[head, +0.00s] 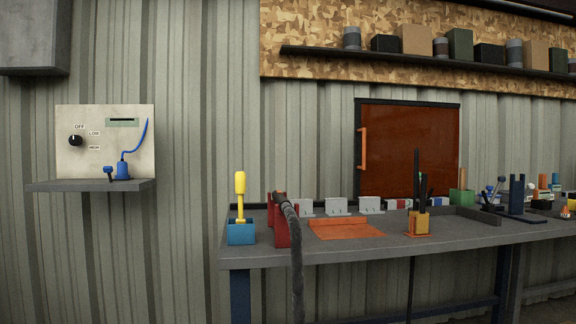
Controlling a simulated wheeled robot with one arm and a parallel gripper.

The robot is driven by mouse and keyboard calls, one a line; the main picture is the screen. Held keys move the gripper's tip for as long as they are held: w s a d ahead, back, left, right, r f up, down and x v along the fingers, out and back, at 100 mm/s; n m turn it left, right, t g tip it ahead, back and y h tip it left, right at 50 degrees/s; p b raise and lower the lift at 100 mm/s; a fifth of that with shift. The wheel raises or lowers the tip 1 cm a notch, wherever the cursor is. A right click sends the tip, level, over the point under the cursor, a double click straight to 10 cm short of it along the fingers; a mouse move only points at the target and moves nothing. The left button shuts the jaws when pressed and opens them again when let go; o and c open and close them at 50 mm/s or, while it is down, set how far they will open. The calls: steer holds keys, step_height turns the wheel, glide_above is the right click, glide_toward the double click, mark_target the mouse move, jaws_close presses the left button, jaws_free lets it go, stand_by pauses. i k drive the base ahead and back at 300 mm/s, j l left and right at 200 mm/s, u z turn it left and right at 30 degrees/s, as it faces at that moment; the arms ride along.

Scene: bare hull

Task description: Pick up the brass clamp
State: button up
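I cannot make out a brass clamp for sure in the head view. A small yellow-brown holder (418,223) with dark upright rods stands on an orange base near the bench's front edge; I cannot tell whether any part of it is a clamp. Small items at the far right of the bench (380,240) are too small or cut off to identify. My gripper does not show in this view.
A red stand (280,222) holds a dark hose that hangs over the front edge. A blue box (241,233) holds a yellow-handled tool. An orange tray (345,230) lies mid-bench. A wall shelf (90,186) with a control panel is at left.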

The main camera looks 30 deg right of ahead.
mark_target(422, 222)
steer(key=z, duration=1.5)
